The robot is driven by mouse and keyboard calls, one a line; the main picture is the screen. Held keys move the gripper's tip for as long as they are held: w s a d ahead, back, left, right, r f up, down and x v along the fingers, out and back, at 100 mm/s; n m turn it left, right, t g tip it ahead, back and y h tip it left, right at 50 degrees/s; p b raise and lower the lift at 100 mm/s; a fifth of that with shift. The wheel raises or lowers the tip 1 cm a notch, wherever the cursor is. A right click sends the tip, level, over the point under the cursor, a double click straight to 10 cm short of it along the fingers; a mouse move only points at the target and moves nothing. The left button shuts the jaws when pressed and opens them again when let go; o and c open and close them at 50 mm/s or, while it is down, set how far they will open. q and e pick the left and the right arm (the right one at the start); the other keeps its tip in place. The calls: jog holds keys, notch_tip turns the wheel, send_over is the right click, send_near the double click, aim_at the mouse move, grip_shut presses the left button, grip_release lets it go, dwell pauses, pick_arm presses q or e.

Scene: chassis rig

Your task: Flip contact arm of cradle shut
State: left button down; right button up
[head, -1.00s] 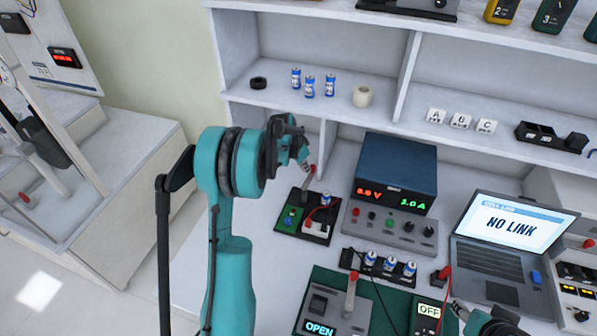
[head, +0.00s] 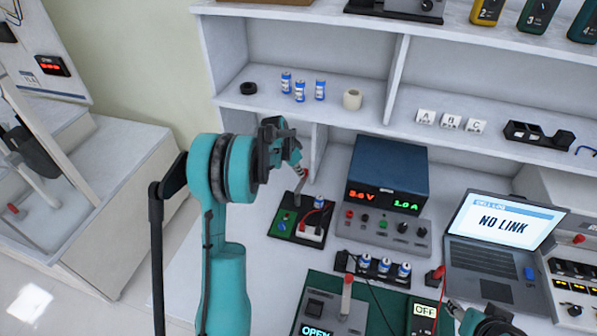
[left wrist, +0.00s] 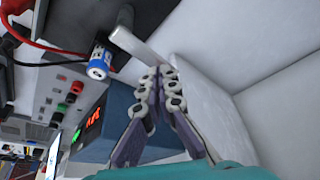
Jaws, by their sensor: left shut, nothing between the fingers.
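The cradle (head: 284,222) is a small dark board with a green part, on the bench left of the power supply. A blue-and-white cell (head: 318,203) sits at it; the cell also shows in the left wrist view (left wrist: 99,63). Its grey contact arm (head: 299,188) stands raised with a red tip, and appears as a grey bar in the left wrist view (left wrist: 138,47). My left gripper (head: 297,160) is shut and empty, close by the arm's upper end; I cannot tell whether they touch. My right gripper (head: 455,309) is partly in view at the bottom right, its fingers unclear.
The power supply (head: 388,172) with lit red and green digits stands right of the cradle. A rack of cells (head: 372,268), a green mat with a red-tipped lever (head: 346,296), and a laptop (head: 497,238) reading NO LINK are nearby. A shelf (head: 290,118) rises behind.

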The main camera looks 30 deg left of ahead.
pick_arm(q)
jog(key=shift+d+m, duration=0.1)
jog(key=shift+m, duration=0.2)
jog(key=m, duration=0.1)
jog(key=d+m+h, duration=0.1)
jog(key=m, duration=0.1)
jog(key=shift+w+d+g, duration=0.1)
jog(key=shift+w+g, duration=0.15)
jog(key=shift+g, duration=0.05)
jog(key=shift+s+d+m+g+h+p, duration=0.1)
jog(key=shift+s+d+m+g+h, duration=0.35)
jog(key=shift+m, duration=0.9)
jog(key=shift+s+d+m+g+p, duration=0.15)
jog(key=shift+d+m+g, duration=0.25)
jog(key=shift+d+m, duration=0.75)
jog(key=shift+s+d+m+g+h+p, duration=0.1)
jog(key=shift+s+d+m+g+h, duration=0.25)
jog(key=shift+m, duration=1.25)
jog(key=shift+a, duration=0.1)
jog(key=shift+s+a, duration=0.3)
jog(key=shift+a, duration=0.25)
